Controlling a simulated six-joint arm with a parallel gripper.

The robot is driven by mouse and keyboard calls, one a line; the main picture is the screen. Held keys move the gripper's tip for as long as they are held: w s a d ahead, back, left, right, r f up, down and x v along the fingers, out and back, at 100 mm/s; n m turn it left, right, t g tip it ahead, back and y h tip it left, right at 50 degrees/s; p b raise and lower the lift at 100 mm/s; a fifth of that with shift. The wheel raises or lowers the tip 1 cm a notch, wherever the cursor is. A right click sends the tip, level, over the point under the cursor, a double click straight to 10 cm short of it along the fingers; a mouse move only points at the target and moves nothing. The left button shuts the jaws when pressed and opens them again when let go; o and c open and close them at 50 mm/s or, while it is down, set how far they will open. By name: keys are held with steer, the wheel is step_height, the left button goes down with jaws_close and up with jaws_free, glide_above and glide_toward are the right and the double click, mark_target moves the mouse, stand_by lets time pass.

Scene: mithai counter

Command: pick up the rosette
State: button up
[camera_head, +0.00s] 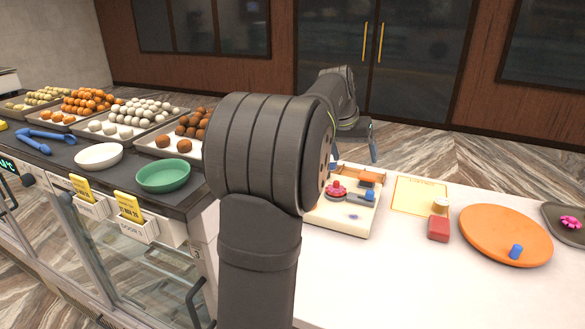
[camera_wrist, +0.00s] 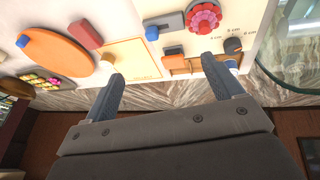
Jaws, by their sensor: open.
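A bright pink flower-shaped piece (camera_head: 570,222), which looks like the rosette, lies on a dark tray (camera_head: 551,231) at the far right. In the wrist view the tray area (camera_wrist: 42,82) shows pink and yellow pieces at the left edge. A red and pink scalloped round piece (camera_head: 336,188) sits on the cream board (camera_head: 349,219); it also shows in the wrist view (camera_wrist: 203,17). My gripper (camera_wrist: 163,68) is open and empty, its two fingers spread above the counter's far edge. It shows behind my arm in the head view (camera_head: 355,158), well left of the pink flower.
A red block (camera_head: 438,229), a small wooden cylinder (camera_head: 440,205) and a yellow card (camera_head: 412,193) lie nearby. A green bowl (camera_head: 163,176) and sweet trays stand left. The front right counter is clear.

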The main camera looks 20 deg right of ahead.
mark_target(336, 182)
steer(key=w+a+r+m+g, duration=0.1)
steer(key=w+a+m, duration=0.5)
steer(key=w+m, duration=0.25)
steer(key=x, duration=1.7)
steer(key=shift+s+d+r, duration=0.1)
steer(key=shift+s+d, duration=0.05)
steer(key=shift+s, duration=0.2)
steer(key=c, duration=1.1)
steer(key=shift+o, duration=0.2)
steer(key=shift+r, duration=0.15)
